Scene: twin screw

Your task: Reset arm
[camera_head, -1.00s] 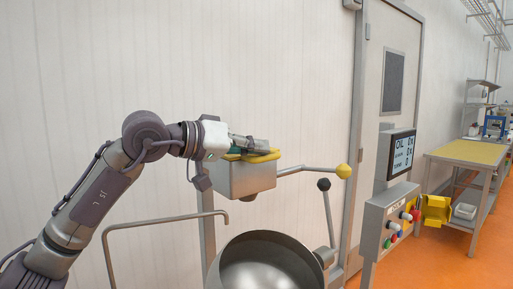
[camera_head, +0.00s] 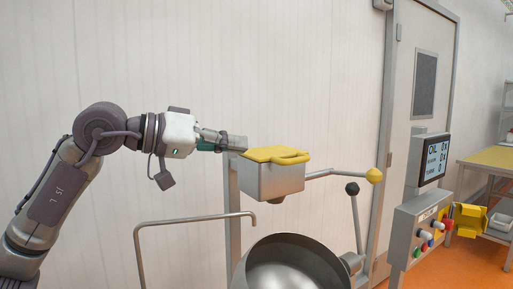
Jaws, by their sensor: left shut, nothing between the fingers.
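My left arm comes in from the left, and its gripper (camera_head: 236,143) is shut and empty. The gripper points right, at the upper left of a grey metal box (camera_head: 270,182) with a yellow lid and handle (camera_head: 277,154). The fingertips look close to the lid's left edge; I cannot tell whether they touch it. My right gripper is not in view.
A round steel bowl (camera_head: 290,265) stands below the box. Levers with a yellow knob (camera_head: 374,175) and a black knob (camera_head: 352,188) rise beside it. A bent metal rail (camera_head: 190,220) is at the front left. A control panel (camera_head: 417,235) and screen (camera_head: 434,158) are at right.

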